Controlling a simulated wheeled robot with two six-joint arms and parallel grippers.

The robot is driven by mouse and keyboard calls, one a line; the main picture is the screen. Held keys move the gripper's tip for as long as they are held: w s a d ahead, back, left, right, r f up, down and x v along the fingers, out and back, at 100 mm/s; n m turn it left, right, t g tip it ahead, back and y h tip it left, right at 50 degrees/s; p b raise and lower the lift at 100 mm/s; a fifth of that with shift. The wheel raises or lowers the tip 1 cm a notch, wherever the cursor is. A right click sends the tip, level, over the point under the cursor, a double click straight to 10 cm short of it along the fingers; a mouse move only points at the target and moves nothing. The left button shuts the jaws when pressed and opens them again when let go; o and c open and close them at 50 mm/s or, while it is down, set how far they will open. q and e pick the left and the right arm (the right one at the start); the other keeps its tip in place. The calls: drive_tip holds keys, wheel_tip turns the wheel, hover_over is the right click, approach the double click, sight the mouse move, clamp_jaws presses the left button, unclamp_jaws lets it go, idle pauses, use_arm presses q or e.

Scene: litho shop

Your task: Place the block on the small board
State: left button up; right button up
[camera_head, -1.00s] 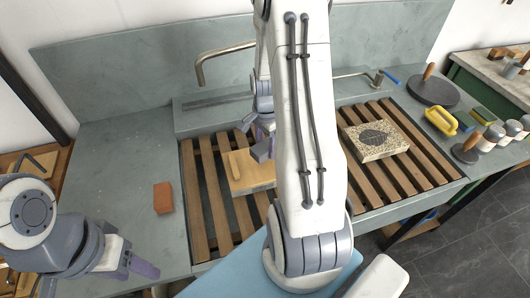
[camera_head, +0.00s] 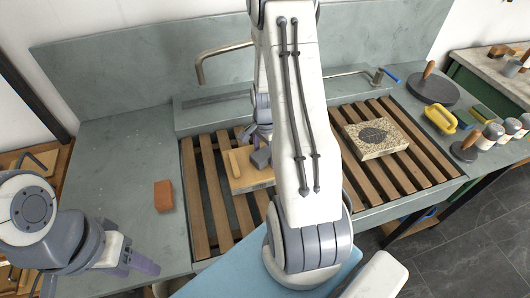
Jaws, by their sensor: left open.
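An orange-brown block (camera_head: 163,196) lies on the grey counter left of the slatted rack, clear of both grippers. A small light wooden board (camera_head: 250,183) lies on the left slats, with a pale wooden bar (camera_head: 235,162) at its left side. My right arm hides the board's right end. My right gripper (camera_head: 254,148) is low over the board's far part. Its dark fingers are partly hidden by my arm, so I cannot tell its opening or whether it holds anything. My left gripper (camera_head: 135,266) is open and empty at the counter's near left, nearer than the block.
A speckled stone slab (camera_head: 376,151) with a dark oval lies on the right slats (camera_head: 400,177). A bent metal pipe (camera_head: 201,68) rises behind the rack. The counter around the block is clear.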

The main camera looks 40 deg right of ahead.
sight(265, 153)
drive_tip(key=shift+r, duration=0.1)
wheel_tip(265, 153, up, 12)
drive_tip(key=b, duration=0.1)
drive_tip(key=s+a+r+n, duration=0.1)
drive_tip(key=a+r+n, duration=0.2)
drive_tip(key=a+n, duration=0.55)
drive_tip(key=s+a+r+n, duration=0.2)
drive_tip(key=a+n, duration=0.2)
drive_tip(key=a, duration=0.9)
drive_tip(key=s+a+r+n+y, duration=0.1)
drive_tip(key=s+a+r+n, duration=0.1)
drive_tip(key=s+a+n, duration=0.8)
drive_tip(key=s+n, duration=0.3)
drive_tip(key=shift+s+a, duration=0.3)
drive_tip(key=shift+a, duration=0.05)
